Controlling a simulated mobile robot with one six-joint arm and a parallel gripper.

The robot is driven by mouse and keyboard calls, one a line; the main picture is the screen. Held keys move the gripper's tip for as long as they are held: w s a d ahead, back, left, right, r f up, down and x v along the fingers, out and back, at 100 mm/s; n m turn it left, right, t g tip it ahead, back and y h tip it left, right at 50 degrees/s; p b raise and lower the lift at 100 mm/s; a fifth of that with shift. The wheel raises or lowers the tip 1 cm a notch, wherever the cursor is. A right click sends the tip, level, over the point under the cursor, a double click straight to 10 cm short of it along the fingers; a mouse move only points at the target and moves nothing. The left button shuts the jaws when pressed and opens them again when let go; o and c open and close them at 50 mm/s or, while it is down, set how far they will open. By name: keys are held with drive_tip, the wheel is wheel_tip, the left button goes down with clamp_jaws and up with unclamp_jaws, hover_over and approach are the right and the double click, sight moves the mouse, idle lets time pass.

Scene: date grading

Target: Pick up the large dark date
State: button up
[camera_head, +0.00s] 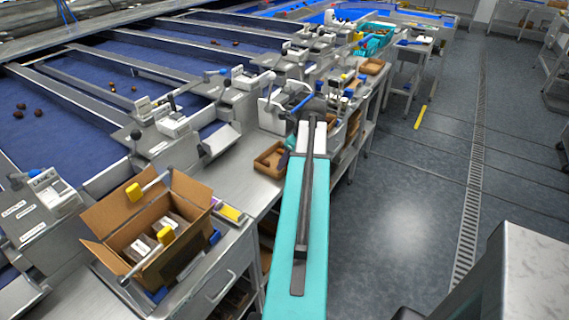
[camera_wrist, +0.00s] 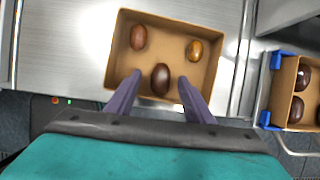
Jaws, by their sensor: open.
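In the wrist view, a large dark brown date (camera_wrist: 160,79) lies in a shallow cardboard tray (camera_wrist: 116,62), near the side closest to me. My gripper (camera_wrist: 157,83) is open, with one finger to each side of this date in the picture. I cannot tell how far the fingertips are above the tray floor. Two more dates lie in the same tray: a reddish-brown one (camera_wrist: 138,37) at upper left and a golden-brown one (camera_wrist: 195,50) at upper right. In the head view my arm hides the gripper, and I cannot make out these dates.
A second tray (camera_wrist: 279,95) with blue clips stands to the right, holding dark dates (camera_wrist: 302,79). Bare metal bench (camera_wrist: 60,45) lies left of the first tray. In the head view, an open cardboard box (camera_head: 112,215) stands on the bench at lower left.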

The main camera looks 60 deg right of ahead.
drive_tip(key=c, duration=0.8)
drive_tip(key=shift+o, duration=0.2)
drive_tip(key=shift+r, duration=0.1)
wheel_tip(320, 180, up, 8)
drive_tip(key=shift+r+b, duration=0.15)
drive_tip(key=shift+b, duration=0.7)
drive_tip(key=shift+r, duration=0.8)
drive_tip(key=shift+w, duration=0.1)
